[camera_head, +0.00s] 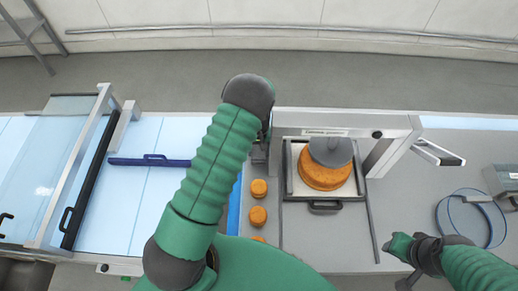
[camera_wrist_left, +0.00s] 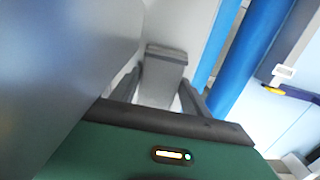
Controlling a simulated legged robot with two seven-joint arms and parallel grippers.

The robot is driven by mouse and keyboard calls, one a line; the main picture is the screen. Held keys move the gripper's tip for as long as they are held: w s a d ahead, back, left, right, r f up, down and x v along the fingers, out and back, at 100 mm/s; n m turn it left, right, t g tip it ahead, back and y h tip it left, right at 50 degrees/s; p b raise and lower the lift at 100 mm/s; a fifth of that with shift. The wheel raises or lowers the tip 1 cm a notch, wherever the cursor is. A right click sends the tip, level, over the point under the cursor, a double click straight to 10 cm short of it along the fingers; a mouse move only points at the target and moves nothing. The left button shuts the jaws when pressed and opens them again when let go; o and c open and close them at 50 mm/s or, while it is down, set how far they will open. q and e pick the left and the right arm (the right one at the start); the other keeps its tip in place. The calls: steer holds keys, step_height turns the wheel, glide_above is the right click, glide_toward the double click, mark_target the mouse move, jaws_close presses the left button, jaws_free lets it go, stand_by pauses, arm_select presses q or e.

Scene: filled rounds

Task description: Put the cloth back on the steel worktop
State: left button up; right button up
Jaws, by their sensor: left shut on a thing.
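The steel worktop (camera_head: 335,250) is the grey surface at the centre and right of the head view. I cannot make out a cloth for certain in either view. My left gripper (camera_head: 262,150) is partly hidden behind its own arm, beside the left post of the metal frame. In the left wrist view its fingers (camera_wrist_left: 165,92) are shut on a grey, block-like thing (camera_wrist_left: 166,55), which I cannot identify. My right gripper (camera_head: 402,264) is low over the worktop at the right; its jaw opening is unclear.
A metal press frame (camera_head: 390,125) stands over a tray (camera_head: 325,207) holding an orange round cake (camera_head: 322,178). Several small cakes (camera_head: 258,216) line up left of it. A light blue belt (camera_head: 150,215) carries a dark blue bar (camera_head: 150,161). A blue loop (camera_head: 440,216) lies right.

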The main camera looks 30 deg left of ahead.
mark_target(258, 151)
arm_select(q)
steer(key=shift+a+f, duration=0.1)
steer(key=shift+a, duration=0.1)
steer(key=o, duration=0.7)
steer(key=shift+a+f, duration=0.1)
steer(key=shift+a, duration=0.05)
steer(key=o, duration=0.5)
steer(key=shift+s+a, duration=0.1)
steer(key=shift+a, duration=0.05)
steer(key=shift+d, duration=0.3)
steer(key=shift+r, duration=0.25)
step_height(258, 151, up, 12)
steer(key=b, duration=0.4)
arm_select(e)
steer(key=f, duration=0.4)
steer(key=shift+s+a, duration=0.1)
steer(key=shift+a, duration=0.2)
